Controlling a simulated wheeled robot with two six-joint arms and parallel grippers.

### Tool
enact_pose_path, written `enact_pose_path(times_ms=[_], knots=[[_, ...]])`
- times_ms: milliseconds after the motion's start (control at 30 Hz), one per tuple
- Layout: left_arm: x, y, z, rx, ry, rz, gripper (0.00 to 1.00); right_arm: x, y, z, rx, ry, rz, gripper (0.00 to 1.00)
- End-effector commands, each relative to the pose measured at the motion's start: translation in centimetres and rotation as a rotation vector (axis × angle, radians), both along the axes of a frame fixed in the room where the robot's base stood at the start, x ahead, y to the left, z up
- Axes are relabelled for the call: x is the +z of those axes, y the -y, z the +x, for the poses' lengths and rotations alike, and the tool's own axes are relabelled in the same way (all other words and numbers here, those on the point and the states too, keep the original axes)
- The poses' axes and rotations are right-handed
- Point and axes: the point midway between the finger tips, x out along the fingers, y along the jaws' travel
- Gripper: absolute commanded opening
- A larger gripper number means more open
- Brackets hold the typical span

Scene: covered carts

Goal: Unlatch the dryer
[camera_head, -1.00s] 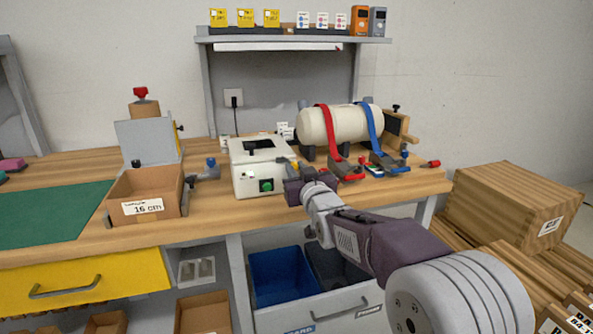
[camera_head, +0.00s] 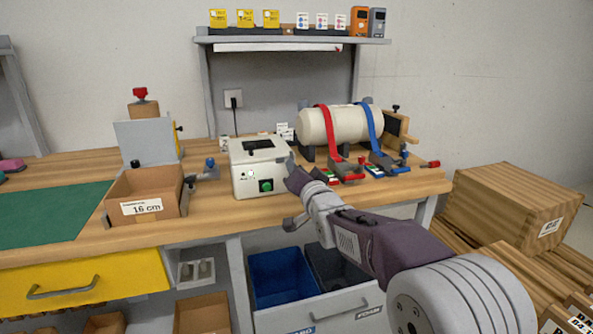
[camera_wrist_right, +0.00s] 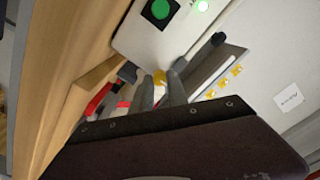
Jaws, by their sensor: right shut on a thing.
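A white box-shaped machine with a green button and a small lit green lamp, apparently the dryer (camera_head: 244,181), stands on the bench. Its front also shows in the right wrist view (camera_wrist_right: 140,38). My right gripper (camera_head: 291,165) is at its right side. In the right wrist view, the two fingers of the right gripper (camera_wrist_right: 161,84) are shut on a small yellow piece (camera_wrist_right: 159,76) beside the box, apparently its latch. The fingers hide most of it. A black handle-like part (camera_wrist_right: 213,42) sticks out close by. My left gripper is not in view.
A cream cylinder (camera_head: 345,124) with red and blue straps lies behind and right of my gripper, with red (camera_head: 347,172) and blue buckles on the bench. A cardboard box (camera_head: 145,207) marked 16 cm stands left. A green mat (camera_head: 50,212) lies farther left.

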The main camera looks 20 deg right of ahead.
Motion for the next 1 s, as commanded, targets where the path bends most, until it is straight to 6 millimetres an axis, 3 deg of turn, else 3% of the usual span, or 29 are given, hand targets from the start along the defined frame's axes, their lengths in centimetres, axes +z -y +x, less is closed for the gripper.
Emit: enact_pose_path(times_ms=[733, 767, 833, 1000], knots=[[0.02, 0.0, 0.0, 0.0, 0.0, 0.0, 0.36, 0.13, 0.06, 0.0, 0.0, 0.001, 0.085, 0.0], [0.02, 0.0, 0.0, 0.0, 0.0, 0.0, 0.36, 0.13, 0.06, 0.0, 0.0, 0.001, 0.085, 0.22], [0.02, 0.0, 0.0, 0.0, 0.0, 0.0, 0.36, 0.12, 0.06, 0.0, 0.0, 0.001, 0.084, 0.41], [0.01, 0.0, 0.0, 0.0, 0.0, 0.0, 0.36, 0.07, 0.04, 0.0, -0.001, -0.001, 0.084, 0.41]])
